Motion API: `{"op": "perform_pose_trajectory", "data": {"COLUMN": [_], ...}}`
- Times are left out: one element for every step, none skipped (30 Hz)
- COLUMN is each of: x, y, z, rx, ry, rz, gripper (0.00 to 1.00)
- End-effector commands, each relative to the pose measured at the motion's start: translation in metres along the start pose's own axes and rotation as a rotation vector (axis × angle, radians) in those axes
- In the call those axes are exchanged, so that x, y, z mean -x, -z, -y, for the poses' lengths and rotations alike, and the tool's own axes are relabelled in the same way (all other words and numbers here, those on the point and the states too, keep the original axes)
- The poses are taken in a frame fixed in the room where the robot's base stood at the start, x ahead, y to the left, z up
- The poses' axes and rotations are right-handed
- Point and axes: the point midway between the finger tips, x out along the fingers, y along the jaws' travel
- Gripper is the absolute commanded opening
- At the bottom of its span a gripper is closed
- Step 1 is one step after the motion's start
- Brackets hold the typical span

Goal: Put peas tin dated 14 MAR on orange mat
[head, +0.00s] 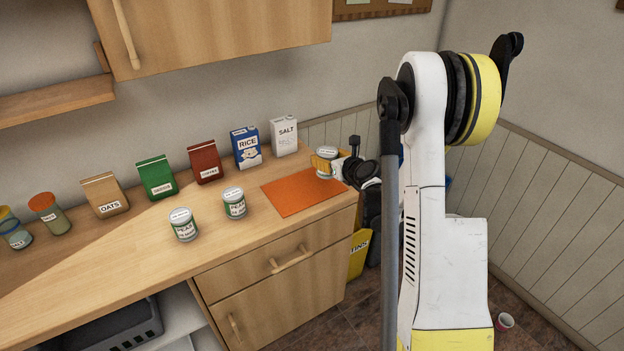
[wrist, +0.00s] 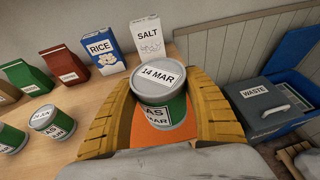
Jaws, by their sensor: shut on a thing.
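A peas tin (wrist: 164,104) with a green label and a lid reading 14 MAR is between my gripper's yellow fingers in the wrist view. My gripper (head: 328,162) is shut on this tin (head: 326,153) at the right end of the counter. The orange mat (head: 295,193) lies flat on the counter, and part of it shows behind and below the tin in the wrist view (wrist: 150,136). The tin is over or at the mat's right far corner; I cannot tell whether it touches the mat.
Two similar tins (head: 183,225) (head: 234,203) stand left of the mat. A rice box (head: 246,148), a salt box (head: 284,137) and several packets line the wall. A grey waste bin (wrist: 265,105) stands beyond the counter's right end. The mat's visible middle is clear.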

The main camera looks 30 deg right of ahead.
Motion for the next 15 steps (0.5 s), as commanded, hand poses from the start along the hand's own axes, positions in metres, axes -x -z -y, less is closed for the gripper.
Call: {"op": "perform_pose_trajectory", "data": {"x": [-0.014,-0.021,-0.030,-0.036,-0.043,-0.050,-0.055,-0.059,-0.064,-0.067,-0.070,-0.072,-0.074,-0.075,-0.076], "y": [0.007,0.010,0.013,0.015,0.017,0.019,0.021,0.022,0.024,0.024,0.025,0.025,0.025,0.026,0.027], "z": [-0.011,-0.015,-0.022,-0.026,-0.031,-0.036,-0.040,-0.043,-0.046,-0.049,-0.051,-0.052,-0.053,-0.054,-0.054], "rx": [0.002,0.003,0.002,0.002,0.002,0.001,0.002,0.002,0.001,0.001,0.001,0.001,0.000,0.000,0.000], "ry": [-0.004,-0.004,-0.004,-0.003,-0.004,-0.002,-0.002,-0.002,-0.001,-0.001,-0.001,0.000,0.000,0.001,0.001], "rz": [0.002,0.001,0.001,0.002,0.001,0.001,0.002,0.002,0.001,0.001,0.001,0.002,0.002,0.002,0.002], "gripper": [0.17,0.17,0.17,0.17,0.17,0.17,0.17,0.17,0.17,0.17,0.17,0.17,0.17,0.17,0.17]}}
